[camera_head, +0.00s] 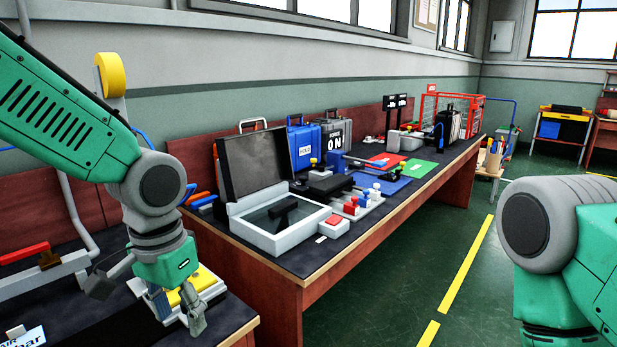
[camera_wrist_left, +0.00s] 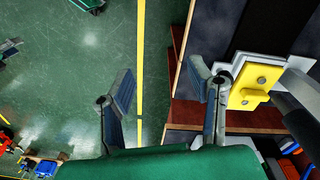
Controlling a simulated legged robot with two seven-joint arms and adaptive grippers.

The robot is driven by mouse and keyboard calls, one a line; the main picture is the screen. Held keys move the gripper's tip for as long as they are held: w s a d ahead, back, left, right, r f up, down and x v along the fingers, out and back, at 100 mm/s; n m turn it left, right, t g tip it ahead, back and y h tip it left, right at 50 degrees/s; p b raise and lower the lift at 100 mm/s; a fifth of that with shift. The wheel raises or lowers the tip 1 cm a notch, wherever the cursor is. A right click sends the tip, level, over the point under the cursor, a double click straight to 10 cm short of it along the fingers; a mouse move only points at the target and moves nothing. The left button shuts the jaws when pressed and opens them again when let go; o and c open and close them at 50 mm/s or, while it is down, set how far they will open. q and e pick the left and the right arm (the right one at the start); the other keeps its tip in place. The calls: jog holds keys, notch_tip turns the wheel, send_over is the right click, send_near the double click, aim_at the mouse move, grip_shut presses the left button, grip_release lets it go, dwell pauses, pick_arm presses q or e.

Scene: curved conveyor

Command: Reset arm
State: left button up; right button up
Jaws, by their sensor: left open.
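My left gripper (camera_head: 178,312) hangs from the green left arm in the head view, low over the near workbench. It is open and its fingers hold nothing. In the left wrist view its two fingers (camera_wrist_left: 160,108) stand wide apart, with green floor and the bench edge between them. A yellow block on a light plate (camera_head: 198,288) lies right beside the gripper. The yellow block (camera_wrist_left: 253,86) also shows to the right of the right finger in the wrist view; I cannot tell whether they touch. My right arm shows at the right edge of the head view, but its gripper is out of view.
A long dark-topped bench (camera_head: 290,258) carries an open case (camera_head: 280,228), a blue case (camera_head: 303,146), colored mats and a red wire crate (camera_head: 462,105). A red-handled lever (camera_head: 25,252) is at the left. Green floor (camera_head: 395,290) with yellow lines is clear.

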pick_arm(q)
jog(key=s+f+n+h, duration=0.1)
jog(key=s+f, duration=0.3)
jog(key=f, duration=0.7)
jog(key=s+f+n+h, duration=0.1)
jog(key=s+f, duration=0.3)
jog(key=f, duration=0.6)
jog(key=s+a+f+n+y, duration=0.1)
jog(key=s+a+f+y, duration=0.1)
jog(key=s+a+f, duration=0.7)
jog(key=s+f, duration=0.1)
jog(key=s, duration=0.4)
jog(key=shift+a+f+n+t, duration=0.2)
jog(key=shift+n+t, duration=0.1)
jog(key=shift+n, duration=0.1)
